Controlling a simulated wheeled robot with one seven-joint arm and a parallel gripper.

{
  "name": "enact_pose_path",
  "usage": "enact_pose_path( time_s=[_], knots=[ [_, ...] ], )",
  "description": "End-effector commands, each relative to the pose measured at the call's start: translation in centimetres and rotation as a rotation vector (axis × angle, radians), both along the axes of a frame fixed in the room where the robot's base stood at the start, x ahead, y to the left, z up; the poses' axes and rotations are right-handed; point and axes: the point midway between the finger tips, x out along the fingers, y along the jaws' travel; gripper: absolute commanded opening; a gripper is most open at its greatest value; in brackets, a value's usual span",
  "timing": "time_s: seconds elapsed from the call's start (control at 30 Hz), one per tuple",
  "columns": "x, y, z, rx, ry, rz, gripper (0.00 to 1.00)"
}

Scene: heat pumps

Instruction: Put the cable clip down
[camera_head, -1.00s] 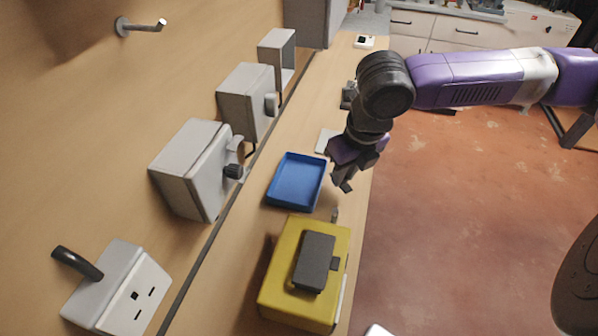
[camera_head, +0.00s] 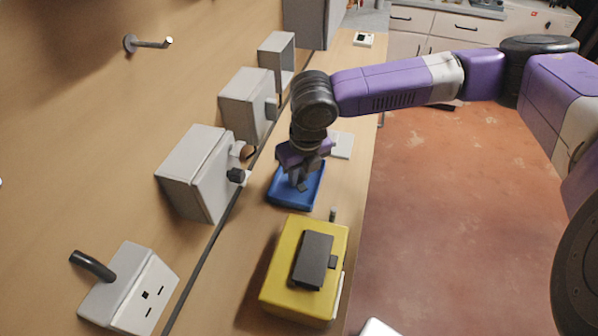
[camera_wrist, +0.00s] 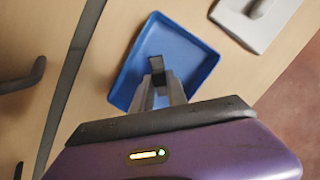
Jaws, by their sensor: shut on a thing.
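My gripper (camera_head: 302,184) is over the blue tray (camera_head: 283,204) on the wooden bench, pointing down. In the wrist view the fingers (camera_wrist: 157,78) are shut on a small dark piece (camera_wrist: 156,63), which I take to be the cable clip. The blue tray also shows there (camera_wrist: 190,51), with its floor visible around the fingers and nothing else seen in it. The clip is too small to make out in the head view. I cannot tell how high the clip is above the tray floor.
A yellow case (camera_head: 285,249) with a dark grey box (camera_head: 314,260) on top stands nearer on the bench. A white plate-like item (camera_head: 342,146) lies beyond the tray. Grey boxes (camera_head: 192,174) are on the wall to the left. The bench's right edge drops to the red floor.

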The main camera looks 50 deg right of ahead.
Motion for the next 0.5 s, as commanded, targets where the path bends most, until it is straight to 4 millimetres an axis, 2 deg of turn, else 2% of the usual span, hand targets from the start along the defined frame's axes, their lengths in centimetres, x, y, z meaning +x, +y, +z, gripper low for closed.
enact_pose_path(
  time_s=[0.23, 0.27, 0.33, 0.37, 0.5],
  knots=[
    [0.01, -0.03, -0.21, 0.000, -0.001, 0.000, 0.00],
    [0.01, -0.04, -0.17, 0.000, -0.001, 0.000, 0.22],
    [0.00, -0.03, -0.14, 0.000, -0.001, 0.000, 0.36],
    [0.00, -0.03, -0.14, 0.000, -0.001, 0.000, 0.41],
    [0.01, -0.05, -0.13, 0.000, -0.001, 0.000, 0.41]
  ],
)
